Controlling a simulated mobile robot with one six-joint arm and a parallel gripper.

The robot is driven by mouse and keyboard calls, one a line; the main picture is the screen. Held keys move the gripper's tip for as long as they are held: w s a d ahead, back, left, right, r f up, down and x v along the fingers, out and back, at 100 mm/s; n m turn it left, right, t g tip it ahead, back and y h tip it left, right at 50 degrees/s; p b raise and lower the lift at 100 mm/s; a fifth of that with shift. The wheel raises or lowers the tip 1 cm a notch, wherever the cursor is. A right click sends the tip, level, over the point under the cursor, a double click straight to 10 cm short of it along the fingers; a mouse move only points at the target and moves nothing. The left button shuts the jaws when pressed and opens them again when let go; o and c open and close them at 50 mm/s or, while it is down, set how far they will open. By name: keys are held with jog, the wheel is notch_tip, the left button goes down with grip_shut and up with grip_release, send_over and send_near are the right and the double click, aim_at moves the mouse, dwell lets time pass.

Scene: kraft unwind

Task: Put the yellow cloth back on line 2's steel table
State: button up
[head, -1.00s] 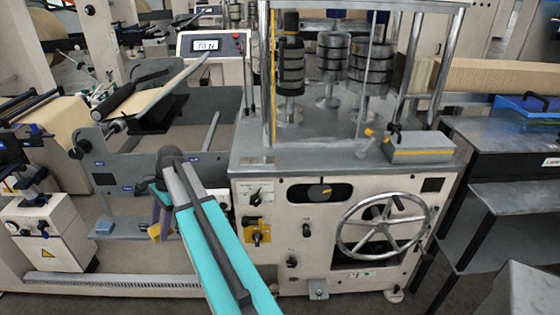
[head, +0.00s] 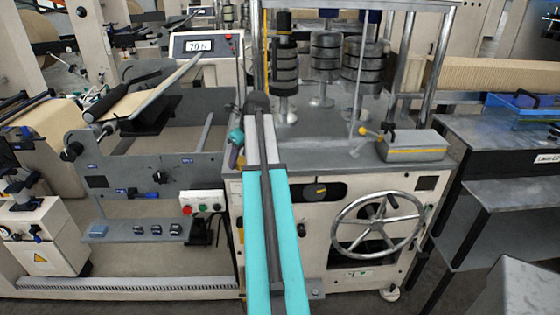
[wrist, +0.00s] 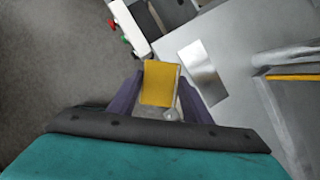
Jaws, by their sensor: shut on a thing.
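The yellow cloth (wrist: 158,82) shows in the wrist view as a small yellow patch between the two dark purple fingers of my gripper (wrist: 157,100). My gripper is shut on it and holds it up, with the machine's side and the floor below. A steel table (head: 490,136) with a dark front edge stands at the right. Its label is cut off, so I cannot tell its line.
A blue tray (head: 522,108) sits on the steel table. On the machine are stacked dark weights (head: 326,58), metal posts, a grey box with a yellow stripe (head: 415,146) and a handwheel (head: 377,223). A tension display (head: 198,46) stands left of the posts.

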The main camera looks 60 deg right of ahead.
jog(key=shift+s+d+r+m, duration=0.3)
jog(key=shift+s+d, duration=0.1)
jog(key=shift+d, duration=0.15)
jog(key=shift+s+d+r+m, duration=0.3)
jog(key=shift+s+d, duration=0.1)
jog(key=shift+d, duration=0.15)
jog(key=s+d+p, duration=0.1)
jog(key=d, duration=0.3)
jog(key=s+d+f+p, duration=0.1)
jog(key=d, duration=0.4)
jog(key=s+d+p, duration=0.2)
jog(key=d, duration=0.3)
jog(key=shift+f, duration=0.25)
jog(key=shift+s+d, duration=0.15)
jog(key=shift+d, duration=0.4)
jog(key=shift+s+d+f+p, duration=0.1)
jog(key=shift+f+p, duration=0.1)
jog(key=shift+p, duration=0.15)
jog(key=shift+f+p, duration=0.55)
jog(key=shift+f, duration=1.05)
jog(key=shift+f, duration=0.15)
